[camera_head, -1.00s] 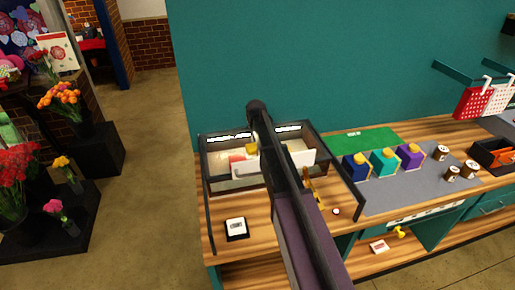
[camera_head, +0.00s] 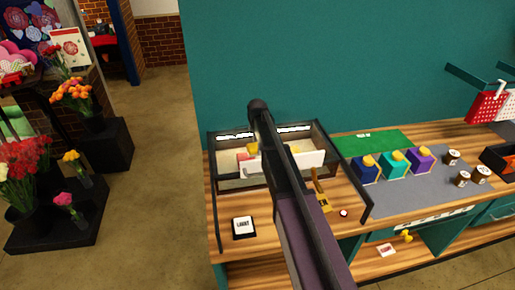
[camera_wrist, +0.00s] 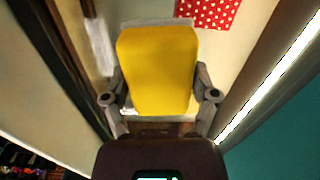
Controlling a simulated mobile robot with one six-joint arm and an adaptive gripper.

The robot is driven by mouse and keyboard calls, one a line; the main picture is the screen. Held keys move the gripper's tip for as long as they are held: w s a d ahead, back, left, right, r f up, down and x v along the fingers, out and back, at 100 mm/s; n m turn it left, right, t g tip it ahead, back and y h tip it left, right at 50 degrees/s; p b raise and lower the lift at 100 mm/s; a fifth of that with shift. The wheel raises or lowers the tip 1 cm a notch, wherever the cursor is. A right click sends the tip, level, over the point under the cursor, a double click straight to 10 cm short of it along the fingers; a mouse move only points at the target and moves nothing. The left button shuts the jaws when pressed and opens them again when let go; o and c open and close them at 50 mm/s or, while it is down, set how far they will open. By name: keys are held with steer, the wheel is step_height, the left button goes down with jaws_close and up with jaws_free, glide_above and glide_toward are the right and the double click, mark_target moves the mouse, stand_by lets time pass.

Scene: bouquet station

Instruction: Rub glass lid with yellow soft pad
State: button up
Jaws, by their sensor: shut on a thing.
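In the wrist view my gripper (camera_wrist: 159,97) is shut on the yellow soft pad (camera_wrist: 157,62), with one grey finger on each side of it. The pad also shows as a small yellow patch (camera_head: 252,149) inside the dark-framed case on the counter, partly behind my arm. The case (camera_head: 228,178) has clear front panes, and white panels show inside it. I cannot make out a separate glass lid, nor whether the pad touches glass.
Red polka-dot material (camera_wrist: 208,12) lies beyond the pad. A bright light strip (camera_wrist: 270,80) runs along the right side. A black-framed card (camera_head: 243,227) lies in front of the case. Blue, teal and purple boxes stand on a grey mat (camera_head: 400,202) to the right.

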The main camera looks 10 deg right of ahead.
steer(key=shift+r+p, duration=2.85)
steer(key=shift+r, duration=0.1)
steer(key=shift+r+p, duration=1.5)
steer(key=shift+r, duration=0.05)
steer(key=shift+f, duration=0.1)
